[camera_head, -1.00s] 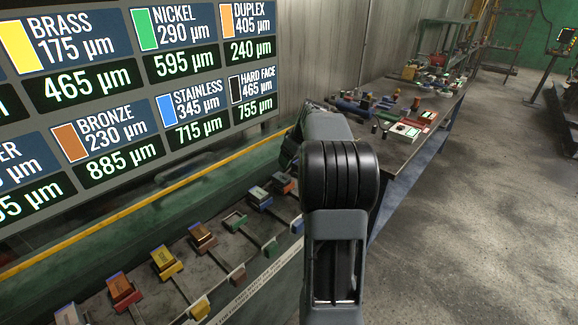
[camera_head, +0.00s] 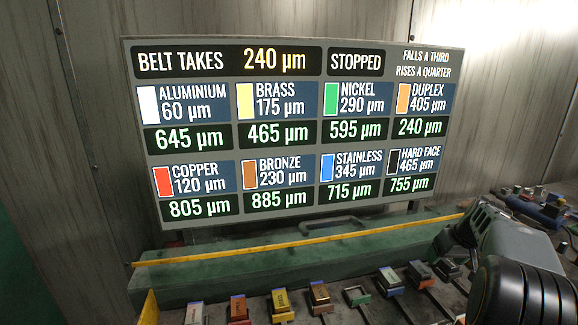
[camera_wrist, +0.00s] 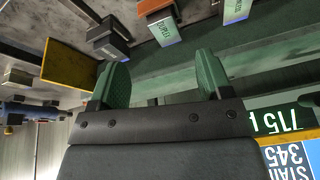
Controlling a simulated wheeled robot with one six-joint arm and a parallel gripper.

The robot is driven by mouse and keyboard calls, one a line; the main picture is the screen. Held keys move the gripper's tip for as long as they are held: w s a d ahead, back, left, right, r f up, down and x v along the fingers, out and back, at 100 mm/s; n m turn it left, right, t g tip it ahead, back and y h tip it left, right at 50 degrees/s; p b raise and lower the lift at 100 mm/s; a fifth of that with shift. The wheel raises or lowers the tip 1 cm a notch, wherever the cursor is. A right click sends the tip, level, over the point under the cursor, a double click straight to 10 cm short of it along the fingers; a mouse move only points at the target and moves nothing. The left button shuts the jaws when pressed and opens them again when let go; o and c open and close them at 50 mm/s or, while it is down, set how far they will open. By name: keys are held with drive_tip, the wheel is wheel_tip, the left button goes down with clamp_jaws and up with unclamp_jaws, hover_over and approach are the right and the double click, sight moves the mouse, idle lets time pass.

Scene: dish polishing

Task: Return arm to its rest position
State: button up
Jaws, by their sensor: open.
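My gripper (camera_wrist: 162,78) shows in the wrist view with its two green fingers spread apart and nothing between them. In the head view my arm fills the lower right corner, bent, and the gripper's fingers cannot be made out there. The wrist view is tilted upside down.
A board (camera_head: 295,134) reads BELT TAKES 240 µm and STOPPED. More items lie on a bench (camera_head: 540,208) at right.

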drive_tip(key=s+a+f, duration=0.1)
drive_tip(key=s+a, duration=0.8)
drive_tip(key=a, duration=0.5)
drive_tip(key=s+a+f, duration=0.1)
drive_tip(key=s+a, duration=0.8)
drive_tip(key=a, duration=0.5)
drive_tip(key=shift+s+f+n+h, duration=0.2)
drive_tip(key=shift+s+n+h, duration=0.1)
drive_tip(key=shift+n, duration=0.1)
drive_tip(key=shift+c, duration=0.5)
